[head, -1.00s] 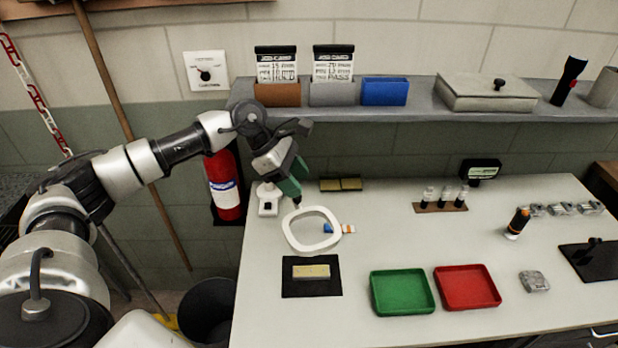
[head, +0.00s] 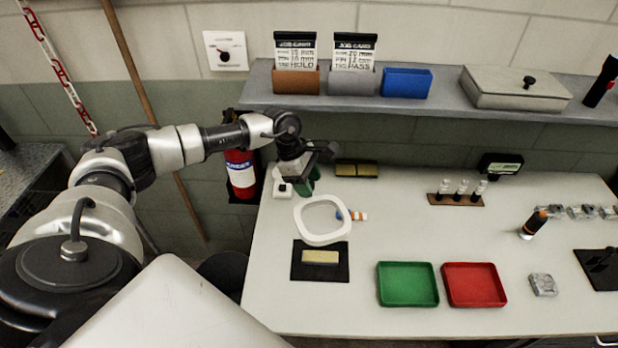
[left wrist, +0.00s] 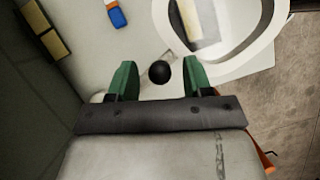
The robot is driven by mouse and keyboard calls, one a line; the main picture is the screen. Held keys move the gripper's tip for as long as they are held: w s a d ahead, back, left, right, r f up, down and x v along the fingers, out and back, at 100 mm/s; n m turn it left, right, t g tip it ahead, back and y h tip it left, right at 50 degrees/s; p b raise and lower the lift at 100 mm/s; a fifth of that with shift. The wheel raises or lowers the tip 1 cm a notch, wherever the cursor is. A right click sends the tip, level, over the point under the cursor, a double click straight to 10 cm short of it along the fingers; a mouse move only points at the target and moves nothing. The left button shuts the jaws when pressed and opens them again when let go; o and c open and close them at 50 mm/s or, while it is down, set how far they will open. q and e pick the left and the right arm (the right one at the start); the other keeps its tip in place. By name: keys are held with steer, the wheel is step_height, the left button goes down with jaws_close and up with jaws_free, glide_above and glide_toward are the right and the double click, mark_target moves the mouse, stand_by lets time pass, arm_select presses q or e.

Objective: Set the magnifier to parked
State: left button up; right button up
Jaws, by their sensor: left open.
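The magnifier is a white rounded ring (head: 300,222) on the left of the bench, and the ring also shows in the left wrist view (left wrist: 268,32). Beside it, at the bench's back left, is a small white block (head: 281,190) with a dark top. My left gripper (head: 306,186) is over that spot, pointing down, with green fingers. In the left wrist view the open fingers (left wrist: 158,76) stand on either side of a round black knob (left wrist: 159,72), with gaps visible on both sides. The knob's lower part is hidden. My right gripper is not in view.
A black mat (head: 337,272) with a tan block (head: 320,257) lies in front of the ring. A blue-and-orange item (head: 352,216) is at its right. Green (head: 408,303) and red (head: 474,304) trays stand further right. A shelf (head: 440,105) overhangs the back. A fire extinguisher (head: 241,175) stands left.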

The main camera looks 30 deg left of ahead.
arm_select(q)
steer(key=shift+f, duration=0.2)
steer(key=shift+c, duration=0.5)
jaws_close()
steer(key=shift+w+d+f+b, duration=0.1)
steer(key=shift+w+d+b, duration=0.2)
steer(key=shift+w+b, duration=0.1)
steer(key=w+d+n+t+b, duration=0.1)
steer(key=w+d+n+b, duration=0.1)
steer(key=w, duration=0.3)
steer(key=shift+w+d+n+b, duration=0.25)
steer(key=shift+d+n+b, duration=0.15)
steer(key=shift+n, duration=0.2)
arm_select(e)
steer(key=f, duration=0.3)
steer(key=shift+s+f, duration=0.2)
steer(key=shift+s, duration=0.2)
arm_select(q)
steer(key=shift+o, duration=0.5)
jaws_free()
